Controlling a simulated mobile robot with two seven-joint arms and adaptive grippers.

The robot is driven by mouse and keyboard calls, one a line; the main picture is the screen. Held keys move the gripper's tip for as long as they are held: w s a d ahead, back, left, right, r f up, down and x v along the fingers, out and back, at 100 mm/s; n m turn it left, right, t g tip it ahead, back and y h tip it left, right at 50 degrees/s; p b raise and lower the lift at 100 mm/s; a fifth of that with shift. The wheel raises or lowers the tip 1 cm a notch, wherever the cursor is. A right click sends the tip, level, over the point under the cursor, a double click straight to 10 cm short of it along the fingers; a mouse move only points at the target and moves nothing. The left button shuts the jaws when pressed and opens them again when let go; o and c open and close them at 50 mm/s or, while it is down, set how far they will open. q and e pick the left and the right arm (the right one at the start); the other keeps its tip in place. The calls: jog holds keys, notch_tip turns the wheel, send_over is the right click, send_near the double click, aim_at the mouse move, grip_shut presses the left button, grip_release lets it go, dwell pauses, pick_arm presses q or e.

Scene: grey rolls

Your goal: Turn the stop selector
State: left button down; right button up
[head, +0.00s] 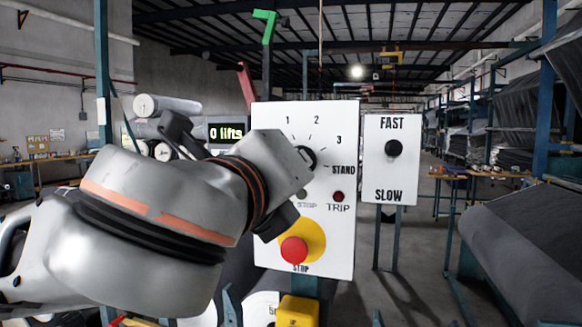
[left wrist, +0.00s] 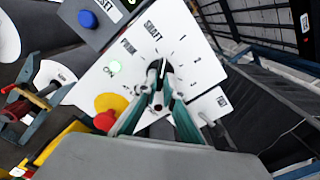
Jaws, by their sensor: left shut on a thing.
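The stop selector is a dark round knob (head: 308,157) on a white panel (head: 335,240), with marks 1, 2, 3 and STAND around it. In the head view my left wrist and gripper body cover the panel's left side and part of the knob. In the left wrist view my left gripper (left wrist: 158,78) has its fingers closed together at the knob, shut on it. The fingers hide most of the knob, so its exact pointing is hard to read. My right gripper is in neither view.
Below the selector are a red stop button (head: 294,249) on a yellow disc and a dark TRIP lamp (head: 338,196). A FAST/SLOW panel (head: 389,180) stands to the right.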

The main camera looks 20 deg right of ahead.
pick_arm(q)
jog(key=n+p, duration=0.3)
jog(key=n, duration=0.9)
jog(key=shift+r, duration=0.1)
dwell(0.4)
jog(key=c, duration=2.2)
grip_release()
jog(key=shift+o, duration=0.2)
jog(key=v, duration=0.7)
jog(key=shift+s+a, duration=0.15)
jog(key=shift+s, duration=0.1)
